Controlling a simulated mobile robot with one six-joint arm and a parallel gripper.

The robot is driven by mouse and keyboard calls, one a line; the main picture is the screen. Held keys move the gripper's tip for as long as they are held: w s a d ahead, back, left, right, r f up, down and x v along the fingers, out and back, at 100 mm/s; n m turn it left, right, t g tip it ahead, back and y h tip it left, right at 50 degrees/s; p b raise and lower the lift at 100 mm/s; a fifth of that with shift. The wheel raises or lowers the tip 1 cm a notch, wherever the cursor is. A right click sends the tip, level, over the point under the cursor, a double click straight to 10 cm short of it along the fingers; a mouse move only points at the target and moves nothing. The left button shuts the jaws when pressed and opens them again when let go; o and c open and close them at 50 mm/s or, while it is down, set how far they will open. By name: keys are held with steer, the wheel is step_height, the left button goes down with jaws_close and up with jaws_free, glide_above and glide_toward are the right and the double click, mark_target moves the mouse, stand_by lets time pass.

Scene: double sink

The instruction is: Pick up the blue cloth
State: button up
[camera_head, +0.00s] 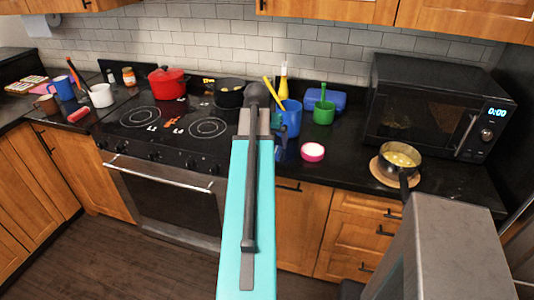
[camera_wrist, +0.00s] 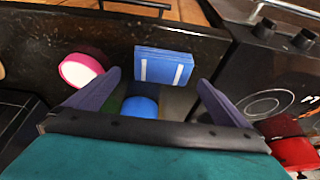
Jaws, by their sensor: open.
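The blue cloth (camera_wrist: 164,66) is folded into a rectangle with two white stripes. It lies on the dark counter near the front edge in the wrist view. My gripper (camera_wrist: 159,77) is open, its two dark fingers spread to either side of the cloth in that view, with nothing held between them. I cannot tell the height gap from fingers to cloth. In the head view my arm covers most of the spot where the cloth lies, and the fingers are not clearly seen.
A pink-rimmed white dish (camera_head: 312,151) sits right of my arm. A blue cup (camera_head: 290,119) with a yellow utensil and a green cup (camera_head: 324,112) stand behind. The stove (camera_head: 170,125) is to the left, a pan (camera_head: 400,157) and microwave (camera_head: 432,107) to the right.

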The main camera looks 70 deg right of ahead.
steer(key=shift+f, duration=0.1)
steer(key=shift+p+x, duration=1.05)
steer(key=shift+x, duration=1.5)
steer(key=shift+w, duration=0.1)
steer(key=c, duration=0.9)
steer(key=shift+d+r, duration=0.1)
steer(key=shift+r, duration=0.15)
steer(key=shift+c, duration=0.2)
steer(key=shift+r+b, duration=0.8)
steer(key=shift+r, duration=0.75)
steer(key=s+a+b, duration=0.4)
steer(key=s+a, duration=0.2)
steer(key=a, duration=0.3)
steer(key=shift+r+b, duration=0.3)
steer(key=shift+r, duration=0.1)
steer(key=shift+s+a+b, duration=0.1)
steer(key=shift+a+b, duration=0.05)
steer(key=shift+b, duration=0.25)
